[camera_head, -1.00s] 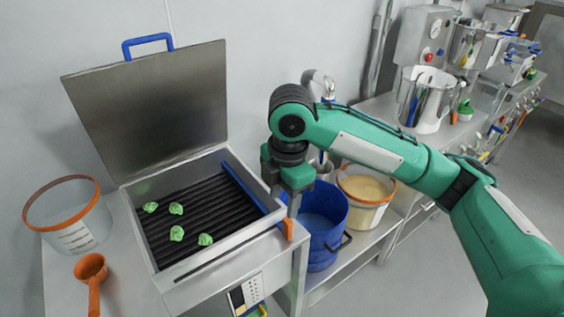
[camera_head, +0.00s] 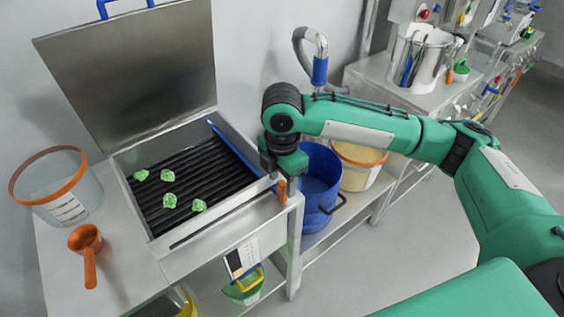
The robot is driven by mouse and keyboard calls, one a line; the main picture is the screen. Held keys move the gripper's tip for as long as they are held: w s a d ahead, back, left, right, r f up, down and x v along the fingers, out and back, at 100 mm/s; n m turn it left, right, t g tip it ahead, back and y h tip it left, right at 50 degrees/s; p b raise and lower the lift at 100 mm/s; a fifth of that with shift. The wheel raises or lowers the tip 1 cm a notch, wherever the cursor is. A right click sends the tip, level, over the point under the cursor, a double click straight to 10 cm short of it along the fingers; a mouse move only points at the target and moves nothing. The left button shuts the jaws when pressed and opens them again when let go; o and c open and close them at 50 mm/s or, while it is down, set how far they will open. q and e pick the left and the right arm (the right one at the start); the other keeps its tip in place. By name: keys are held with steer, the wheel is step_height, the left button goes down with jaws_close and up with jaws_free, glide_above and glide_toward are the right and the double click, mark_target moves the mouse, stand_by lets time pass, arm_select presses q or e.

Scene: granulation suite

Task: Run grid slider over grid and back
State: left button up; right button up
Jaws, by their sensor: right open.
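The grid (camera_head: 163,215) is a set of dark parallel bars inside an open steel box (camera_head: 213,216). Several green crumpled lumps (camera_head: 168,200) lie on it. The grid slider, a blue bar (camera_head: 236,149), lies along the right side of the grid. A small orange piece (camera_head: 282,191) shows at the box's right front corner; it looks like the slider's handle. My right gripper (camera_head: 284,172) points down just above and beside this orange piece. It is open, and its fingertips are partly hidden, so contact cannot be told. My left gripper is not in view.
The box's steel lid (camera_head: 135,75) stands open behind the grid. An orange-rimmed clear tub (camera_head: 62,200) and an orange scoop (camera_head: 86,243) are at left. A blue bucket (camera_head: 319,195) and a cream bucket (camera_head: 358,172) stand close to the gripper's right.

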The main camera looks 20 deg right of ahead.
steer(key=shift+f, duration=1.05)
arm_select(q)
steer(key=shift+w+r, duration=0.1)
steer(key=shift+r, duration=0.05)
arm_select(e)
jaws_close()
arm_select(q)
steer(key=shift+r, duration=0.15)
arm_select(e)
steer(key=shift+a, duration=0.15)
